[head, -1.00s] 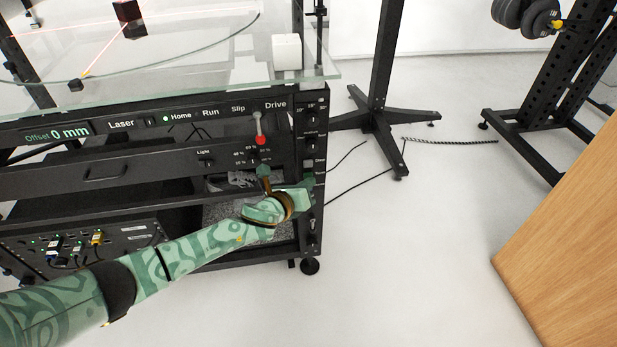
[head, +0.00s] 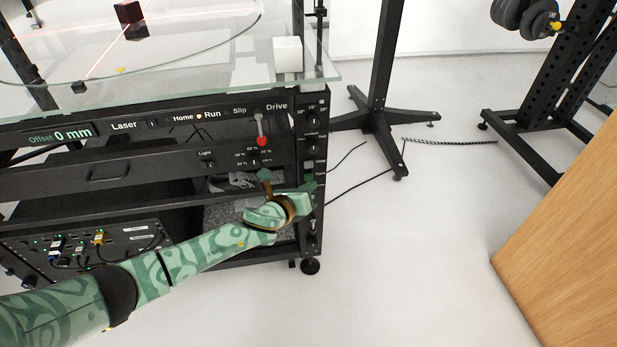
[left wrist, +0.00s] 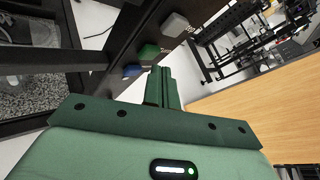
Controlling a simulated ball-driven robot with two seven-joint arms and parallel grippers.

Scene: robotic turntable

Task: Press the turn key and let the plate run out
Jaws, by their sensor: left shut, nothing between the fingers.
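My left gripper (head: 310,186) is shut and empty at the right front post of the turntable frame. In the left wrist view its closed fingers (left wrist: 163,84) are close to a green key (left wrist: 149,52), just apart from it in the picture; I cannot tell whether they touch. A grey key (left wrist: 175,25) and a blue key (left wrist: 132,71) sit on either side of it. The key lettering is too small to read surely. The glass plate (head: 190,50) lies on top, with a yellow mark (head: 121,70) near its front. My right gripper is out of view.
A white block (head: 287,54) stands at the right corner of the top. A red-tipped lever (head: 261,140) hangs on the front panel above my wrist. A wooden panel (head: 570,240) stands at the right.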

